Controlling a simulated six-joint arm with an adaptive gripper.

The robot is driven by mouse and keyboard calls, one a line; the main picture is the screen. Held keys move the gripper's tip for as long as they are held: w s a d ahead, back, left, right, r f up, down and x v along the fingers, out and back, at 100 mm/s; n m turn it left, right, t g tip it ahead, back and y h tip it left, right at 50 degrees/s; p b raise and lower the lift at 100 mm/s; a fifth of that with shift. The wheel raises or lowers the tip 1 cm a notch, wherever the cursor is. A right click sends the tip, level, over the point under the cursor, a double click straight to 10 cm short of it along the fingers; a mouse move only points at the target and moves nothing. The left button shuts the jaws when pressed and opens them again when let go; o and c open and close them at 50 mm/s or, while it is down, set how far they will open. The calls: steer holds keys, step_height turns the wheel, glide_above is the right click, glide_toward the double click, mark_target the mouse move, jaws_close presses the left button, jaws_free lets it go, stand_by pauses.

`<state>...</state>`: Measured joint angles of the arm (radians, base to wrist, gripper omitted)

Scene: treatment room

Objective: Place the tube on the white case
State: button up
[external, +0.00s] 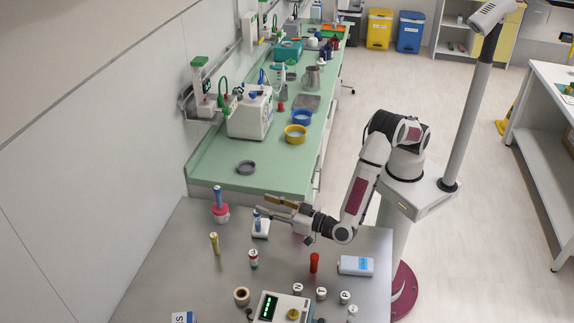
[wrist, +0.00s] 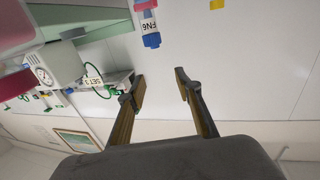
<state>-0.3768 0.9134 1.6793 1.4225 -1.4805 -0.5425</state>
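My gripper (external: 261,204) is open and empty above the back of the metal table. Its two fingers are spread apart in the wrist view (wrist: 160,82). A blue-capped tube (external: 218,195) stands upright in a pink holder (external: 221,214), left of my gripper. A labelled tube with a blue end (wrist: 150,28) shows in the wrist view beyond the fingertips, apart from them. A white case with a blue label (external: 356,265) lies at the right of the table. I cannot tell which tube is meant; a yellow tube (external: 214,243) and a red tube (external: 314,263) also stand here.
A small white block with a blue-topped piece (external: 261,227) stands below my gripper. A vial (external: 254,259), a brown roll (external: 241,296), a display device (external: 267,306) and several lettered bottles (external: 321,293) crowd the front. A green bench (external: 215,165) adjoins behind.

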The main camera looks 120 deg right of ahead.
steer(key=shift+r, duration=0.1)
steer(key=w+a+r+n+t+y, duration=0.2)
steer(key=r+y, duration=0.2)
steer(key=r, duration=0.2)
steer(key=w+a+r+n+t+y, duration=0.2)
steer(key=w+a+r+t+y, duration=0.1)
steer(key=r+y, duration=0.3)
steer(key=s+a+r+n+g+y, duration=0.1)
steer(key=s+a+r+n+y, duration=0.35)
steer(key=s+r, duration=0.35)
steer(key=s+d+f+n+g, duration=0.1)
steer(key=s+d+f+g, duration=0.1)
steer(key=s, duration=1.1)
steer(key=s+d+f+n+g, duration=0.1)
steer(key=s+d+f+g, duration=0.1)
steer(key=s, duration=1.1)
steer(key=s+d+f+n+g, duration=0.1)
steer(key=s+f+g, duration=0.3)
steer(key=s, duration=0.9)
steer(key=shift+d+f+y, duration=0.35)
steer(key=shift+d+f, duration=0.05)
steer(key=shift+d, duration=0.5)
